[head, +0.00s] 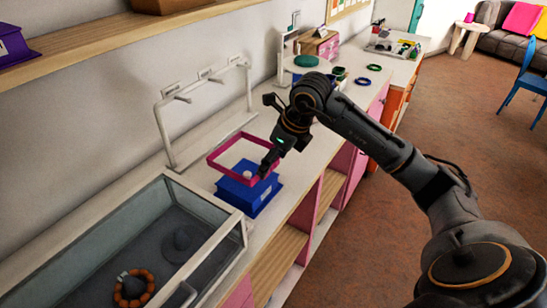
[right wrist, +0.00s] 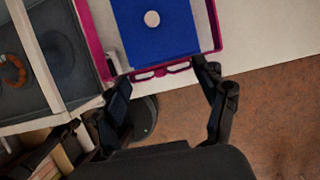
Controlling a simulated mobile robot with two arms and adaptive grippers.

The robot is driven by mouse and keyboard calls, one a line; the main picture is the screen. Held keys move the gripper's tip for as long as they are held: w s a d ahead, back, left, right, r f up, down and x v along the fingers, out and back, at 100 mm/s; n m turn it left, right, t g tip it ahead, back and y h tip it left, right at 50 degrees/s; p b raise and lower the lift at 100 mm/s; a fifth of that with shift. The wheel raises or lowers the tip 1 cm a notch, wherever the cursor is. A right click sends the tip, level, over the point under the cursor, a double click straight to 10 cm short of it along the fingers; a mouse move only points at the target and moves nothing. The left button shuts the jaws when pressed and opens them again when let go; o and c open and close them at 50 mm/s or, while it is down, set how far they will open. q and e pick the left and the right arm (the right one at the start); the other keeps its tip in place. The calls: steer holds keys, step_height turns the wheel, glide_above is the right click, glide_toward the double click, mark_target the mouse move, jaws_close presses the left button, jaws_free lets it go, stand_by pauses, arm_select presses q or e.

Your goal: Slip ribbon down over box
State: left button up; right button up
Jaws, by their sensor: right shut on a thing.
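The ribbon is a magenta square loop (head: 230,168), held level or nearly so above a blue box (head: 258,202) on the white counter. The box has a pale round knob (head: 247,174) on top. My right gripper (head: 267,163) is shut on the ribbon's near right side. In the right wrist view, the ribbon (right wrist: 91,32) surrounds the box top (right wrist: 150,42) as seen from above, with a bow-like part between my fingers (right wrist: 165,78). The box sits nearer the loop's right side there, with a gap on the left. My left gripper is out of view.
A glass-walled case (head: 110,246) with an orange bead ring stands to the left of the box. A white hook rack (head: 160,130) stands behind. Green and blue rings (head: 374,67) lie farther along the counter. The counter's front edge is close to the box.

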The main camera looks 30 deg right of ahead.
step_height(320, 180, down, 6)
steer(key=b, duration=0.4)
steer(key=shift+f+b, duration=0.2)
steer(key=shift+b, duration=0.15)
stand_by(1.3)
steer(key=shift+f+b, duration=0.25)
steer(key=shift+b, duration=0.45)
stand_by(0.4)
steer(key=o, duration=1.1)
steer(key=shift+o, duration=0.2)
steer(key=shift+r, duration=0.15)
